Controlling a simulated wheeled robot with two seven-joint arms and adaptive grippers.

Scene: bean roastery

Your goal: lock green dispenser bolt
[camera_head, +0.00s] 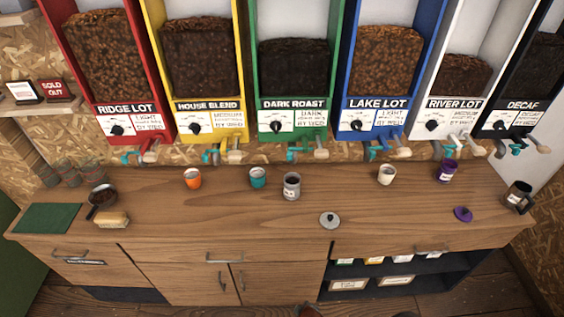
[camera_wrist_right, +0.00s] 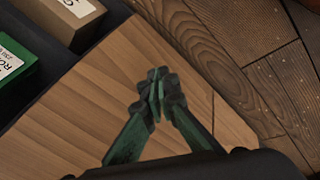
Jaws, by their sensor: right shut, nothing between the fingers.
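The green dispenser (camera_head: 291,74), labelled DARK ROAST, stands on the back wall in the head view, between the yellow and blue dispensers. A black knob (camera_head: 276,126) sits on its white label plate. Its green outlet and fittings (camera_head: 302,154) are below; I cannot tell the bolt apart from the other small parts there. My right gripper (camera_wrist_right: 157,82) shows in the right wrist view, fingertips together and empty, above a wooden surface. It is far from the green dispenser. My left gripper is not in view.
The wooden counter (camera_head: 340,185) holds an orange cup (camera_head: 193,179), a teal cup (camera_head: 257,177), a grey mug (camera_head: 291,186), a cream cup (camera_head: 387,174) and a grey lid (camera_head: 330,220). Green and brown boxes (camera_wrist_right: 70,20) lie near the right gripper. The counter's front middle is clear.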

